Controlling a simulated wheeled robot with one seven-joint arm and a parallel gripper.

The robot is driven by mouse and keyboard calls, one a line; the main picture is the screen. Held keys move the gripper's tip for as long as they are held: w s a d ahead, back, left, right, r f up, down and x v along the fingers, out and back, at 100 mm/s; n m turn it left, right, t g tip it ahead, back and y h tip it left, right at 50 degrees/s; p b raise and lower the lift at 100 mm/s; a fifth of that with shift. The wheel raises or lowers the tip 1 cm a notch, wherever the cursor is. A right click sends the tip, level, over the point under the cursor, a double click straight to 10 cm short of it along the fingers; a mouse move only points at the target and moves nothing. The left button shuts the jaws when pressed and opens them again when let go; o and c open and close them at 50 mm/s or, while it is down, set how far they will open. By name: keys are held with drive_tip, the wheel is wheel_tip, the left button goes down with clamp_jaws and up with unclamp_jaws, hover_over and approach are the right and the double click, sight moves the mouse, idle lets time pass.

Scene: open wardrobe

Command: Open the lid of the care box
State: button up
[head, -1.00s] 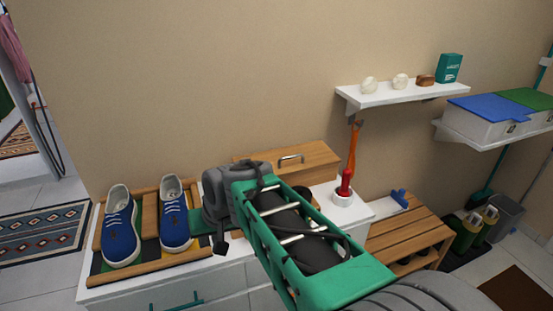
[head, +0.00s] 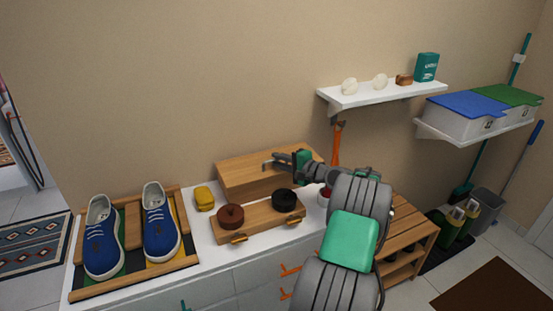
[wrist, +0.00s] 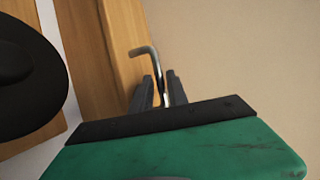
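The care box (head: 240,178) is a wooden box at the back of the white cabinet, against the wall. Its lid looks down. A metal bar handle (head: 268,164) sits on it and also shows in the wrist view (wrist: 146,50). My gripper (head: 280,160) is at the handle, coming from the right. In the wrist view the two grey fingers (wrist: 160,85) are close together, one on each side of the handle, with only a narrow gap. They look shut on it. My gripper and arm hide the right part of the box.
In front of the box is a wooden tray (head: 258,224) with a brown round tin (head: 230,216) and a black one (head: 284,200). A yellow sponge-like item (head: 204,199) and blue shoes (head: 160,232) are to the left. A white shelf (head: 385,95) hangs above right.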

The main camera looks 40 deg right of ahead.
drive_tip(key=shift+w+a+f, duration=0.1)
drive_tip(key=shift+w, duration=0.55)
drive_tip(key=shift+c, duration=0.6)
clamp_jaws()
idle(0.4)
